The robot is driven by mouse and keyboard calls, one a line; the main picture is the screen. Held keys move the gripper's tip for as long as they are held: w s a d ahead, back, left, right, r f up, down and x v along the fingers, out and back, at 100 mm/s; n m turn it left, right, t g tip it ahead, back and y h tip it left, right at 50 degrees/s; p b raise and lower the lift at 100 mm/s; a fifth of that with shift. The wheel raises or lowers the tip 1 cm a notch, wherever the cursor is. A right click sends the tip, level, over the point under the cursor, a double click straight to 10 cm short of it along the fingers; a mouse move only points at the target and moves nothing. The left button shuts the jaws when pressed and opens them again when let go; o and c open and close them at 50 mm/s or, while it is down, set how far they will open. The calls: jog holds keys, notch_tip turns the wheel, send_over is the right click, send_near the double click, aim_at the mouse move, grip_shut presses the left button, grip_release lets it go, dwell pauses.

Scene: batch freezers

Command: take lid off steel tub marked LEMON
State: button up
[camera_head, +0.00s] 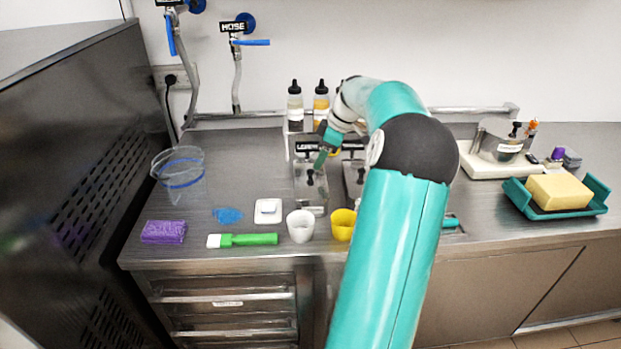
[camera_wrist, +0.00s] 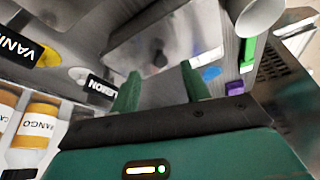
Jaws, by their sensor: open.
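The steel tub (camera_head: 309,197) stands at the middle of the counter, with a dark LEMON label (camera_head: 307,146) behind it. Its flat steel lid (camera_wrist: 187,34) is on, with a small black knob (camera_wrist: 160,58). In the wrist view the label (camera_wrist: 101,89) is upside down and partly cut by a finger. My gripper (camera_head: 320,161) is over the back part of the tub. In the wrist view my gripper (camera_wrist: 158,78) has its two green fingers apart, one to each side of the knob in the picture. Contact with the knob cannot be told.
A second lidded tub (camera_head: 352,181) stands close on the right, partly behind my arm. Bottles (camera_head: 295,106) stand behind. A white cup (camera_head: 300,226) and yellow cup (camera_head: 342,226) stand in front. A clear jug (camera_head: 183,178) is left. Counter between jug and tub is fairly clear.

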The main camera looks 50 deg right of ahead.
aim_at(312, 171)
jog(key=x, duration=0.5)
jog(key=shift+w+a, duration=0.1)
jog(key=shift+w, duration=0.2)
jog(key=shift+c, duration=0.3)
grip_shut()
